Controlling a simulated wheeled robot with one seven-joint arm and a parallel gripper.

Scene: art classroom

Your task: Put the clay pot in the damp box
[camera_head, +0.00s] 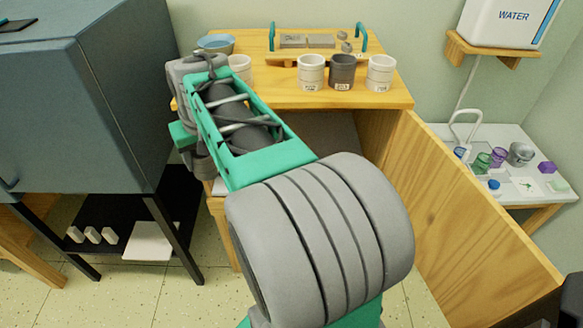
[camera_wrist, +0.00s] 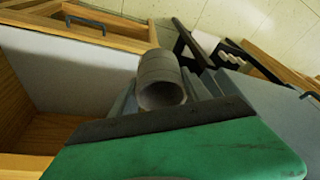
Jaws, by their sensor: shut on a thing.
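My gripper (camera_wrist: 162,100) shows in the wrist view, with its green body along the bottom. It is shut on a grey ringed clay pot (camera_wrist: 160,68), whose open mouth faces the wrist camera. In the head view my arm hides the gripper and this pot. Left of the pot in the wrist view is a wooden box (camera_wrist: 30,128) with a pale panel; the pot appears apart from it. In the head view a wooden cabinet (camera_head: 395,132) stands behind my arm, with a wide wooden panel (camera_head: 465,205) at its right. I cannot tell for certain which is the damp box.
On the cabinet top stand a dark pot (camera_head: 342,72), white pots (camera_head: 311,72) (camera_head: 380,73) and a blue bowl (camera_head: 216,43). A blue-grey cabinet (camera_head: 80,100) is at left, above a black shelf. A white side table (camera_head: 490,140) with small cups is at right.

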